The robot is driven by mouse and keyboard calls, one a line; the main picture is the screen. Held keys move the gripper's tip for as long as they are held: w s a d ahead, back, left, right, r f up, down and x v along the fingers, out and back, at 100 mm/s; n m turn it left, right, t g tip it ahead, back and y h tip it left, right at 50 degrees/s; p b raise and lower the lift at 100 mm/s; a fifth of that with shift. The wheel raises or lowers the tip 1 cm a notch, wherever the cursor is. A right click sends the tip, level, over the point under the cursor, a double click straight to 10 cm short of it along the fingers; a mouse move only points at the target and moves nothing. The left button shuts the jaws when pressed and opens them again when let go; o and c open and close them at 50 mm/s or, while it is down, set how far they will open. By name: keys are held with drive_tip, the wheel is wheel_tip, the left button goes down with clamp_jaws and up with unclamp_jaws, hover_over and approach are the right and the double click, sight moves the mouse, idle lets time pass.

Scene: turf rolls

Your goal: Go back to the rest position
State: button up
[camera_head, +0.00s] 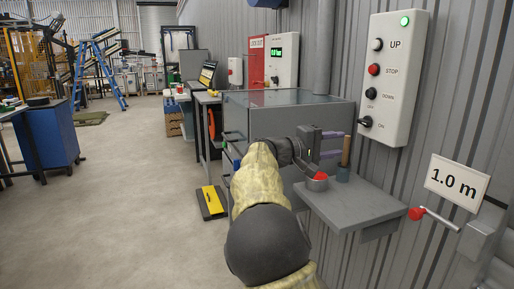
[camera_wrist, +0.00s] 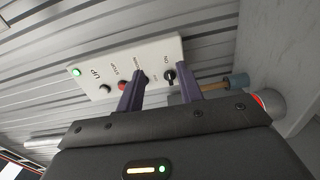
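My arm, in a yellowish patterned sleeve, reaches forward in the head view. My gripper (camera_head: 333,145) is above the grey shelf, its two purple fingers apart and pointing right towards the wall. The wrist view shows the gripper (camera_wrist: 160,84) open, with nothing held between the fingers. The white control panel (camera_head: 392,75) is on the corrugated wall, up and right of the gripper, with UP, STOP, DOWN and OFF/ON controls and a lit green lamp. The panel (camera_wrist: 130,65) also shows beyond the fingertips in the wrist view.
The grey shelf (camera_head: 350,205) bears a metal cup with a red thing (camera_head: 318,180) and a blue-grey cup with a wooden handle (camera_head: 345,158), close below the gripper. A red-knobbed lever (camera_head: 417,214) and "1.0 m" sign (camera_head: 457,184) are at right.

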drive_tip(key=s+d+f+g+y, duration=0.1)
drive_tip(key=s+d+f+y, duration=0.25)
drive_tip(key=f, duration=0.65)
drive_tip(key=s+d+f+g+y, duration=0.2)
drive_tip(key=s+f+y, duration=0.25)
drive_tip(key=f, duration=0.55)
drive_tip(key=s+a+f+m+y, duration=0.1)
drive_tip(key=s+a+f+y, duration=0.2)
drive_tip(key=s+f, duration=0.35)
drive_tip(key=s+a+f+m+y, duration=0.2)
drive_tip(key=s+a+f+y, duration=0.15)
drive_tip(key=s, duration=0.55)
drive_tip(key=s+a+f+m+y, duration=0.1)
drive_tip(key=s+a+f+y, duration=0.25)
drive_tip(key=s, duration=0.35)
wheel_tip(320, 180, up, 34)
drive_tip(key=h+p, duration=0.1)
drive_tip(key=p, duration=3.3)
drive_tip(key=shift+s+a+g, duration=0.15)
drive_tip(key=shift+a+g, duration=0.05)
drive_tip(key=shift+g, duration=0.1)
drive_tip(key=shift+f, duration=0.15)
